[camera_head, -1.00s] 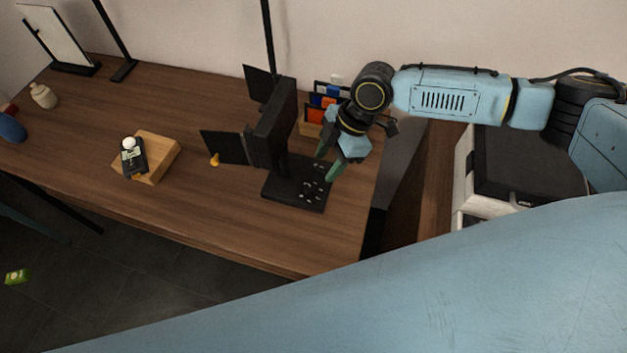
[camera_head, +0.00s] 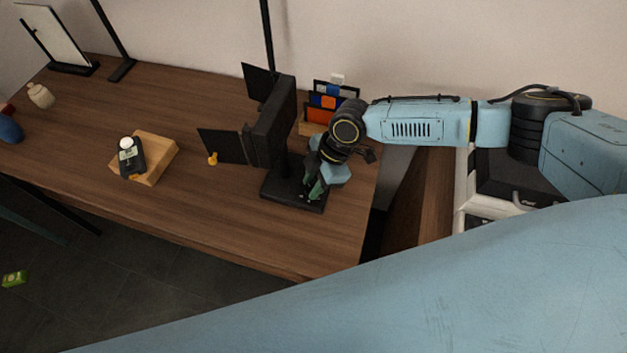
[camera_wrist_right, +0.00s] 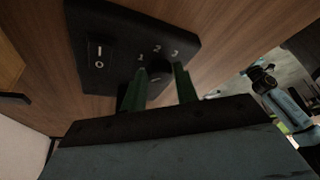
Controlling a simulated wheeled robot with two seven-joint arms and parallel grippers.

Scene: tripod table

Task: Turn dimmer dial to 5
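The black lamp (camera_head: 272,125) stands on the table with its flat base (camera_head: 290,192) at the right end. In the right wrist view, the base (camera_wrist_right: 120,28) bears a rocker switch (camera_wrist_right: 98,52) and the printed numbers 1, 2 and 3. The dark dial (camera_wrist_right: 157,88) is partly seen between my right gripper's two green fingers; the rest is hidden. My right gripper (camera_head: 312,190) is low over the base, also seen in the wrist view (camera_wrist_right: 161,70). Its fingers are apart, one on each side of the dial; I cannot tell whether they touch it. My left gripper is not in view.
A card holder (camera_head: 320,115) stands behind the base. The table's front middle (camera_head: 215,212) is clear.

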